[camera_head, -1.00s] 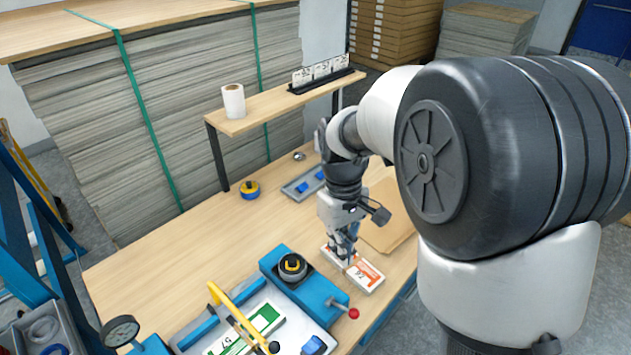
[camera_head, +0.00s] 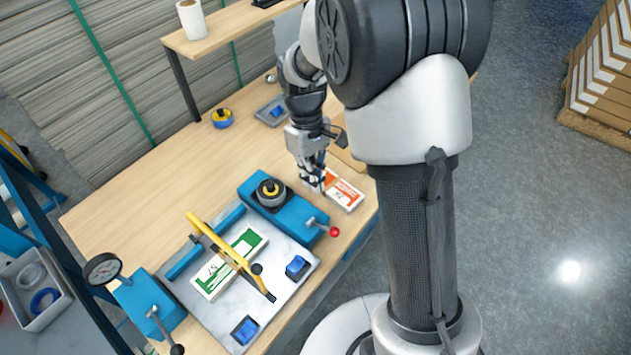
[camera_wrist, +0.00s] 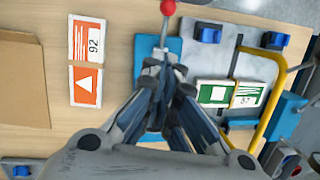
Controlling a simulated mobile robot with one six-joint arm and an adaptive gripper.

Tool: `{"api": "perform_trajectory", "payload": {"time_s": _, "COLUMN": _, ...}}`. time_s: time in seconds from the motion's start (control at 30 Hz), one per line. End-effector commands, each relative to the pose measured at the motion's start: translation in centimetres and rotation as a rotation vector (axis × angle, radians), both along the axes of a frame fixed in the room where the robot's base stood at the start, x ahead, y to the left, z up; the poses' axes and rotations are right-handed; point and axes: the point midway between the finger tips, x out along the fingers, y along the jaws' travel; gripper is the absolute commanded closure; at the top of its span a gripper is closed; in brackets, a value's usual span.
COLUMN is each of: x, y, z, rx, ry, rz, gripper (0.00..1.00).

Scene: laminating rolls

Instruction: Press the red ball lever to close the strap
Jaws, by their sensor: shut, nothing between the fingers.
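The red ball lever (camera_head: 334,231) sticks out from the front right end of a blue block (camera_head: 283,209) with a round black-and-yellow knob on top. In the wrist view the red ball (camera_wrist: 168,7) is at the top edge, on a thin metal rod. My gripper (camera_head: 318,188) is shut and empty above the table, just behind and right of the blue block; it also shows in the wrist view (camera_wrist: 178,82), apart from the ball. A yellow bar (camera_head: 230,256) crosses a green-and-white card (camera_head: 230,262) on the metal plate. I cannot tell which part is the strap.
Orange-and-white cards (camera_head: 345,195) lie right of the blue block, near my gripper. A second blue unit with a gauge (camera_head: 103,270) stands at the left front. A shelf (camera_head: 225,35) rises at the back. The table's left part is clear.

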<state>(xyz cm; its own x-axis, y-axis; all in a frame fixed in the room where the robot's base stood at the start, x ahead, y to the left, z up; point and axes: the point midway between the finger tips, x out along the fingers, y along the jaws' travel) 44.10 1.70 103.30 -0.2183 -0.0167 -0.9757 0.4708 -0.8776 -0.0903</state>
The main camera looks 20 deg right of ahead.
Motion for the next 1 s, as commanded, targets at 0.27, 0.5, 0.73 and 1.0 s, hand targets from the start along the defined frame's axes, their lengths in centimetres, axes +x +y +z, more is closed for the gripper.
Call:
{"api": "perform_trajectory", "payload": {"time_s": 0.27, "x": -1.5, "y": -0.1, "z": -6.4, "rx": 0.0, "ry": 0.004, "rz": -0.001, "gripper": 1.0}}
{"api": "perform_trajectory", "payload": {"time_s": 0.5, "x": -3.7, "y": -1.2, "z": -8.6, "rx": 0.0, "ry": 0.001, "rz": -0.003, "gripper": 1.0}}
{"api": "perform_trajectory", "payload": {"time_s": 0.73, "x": -4.6, "y": -1.5, "z": -9.0, "rx": 0.0, "ry": 0.0, "rz": -0.001, "gripper": 1.0}}
{"api": "perform_trajectory", "payload": {"time_s": 1.0, "x": -4.6, "y": -1.5, "z": -9.0, "rx": 0.0, "ry": 0.0, "rz": 0.0, "gripper": 1.0}}
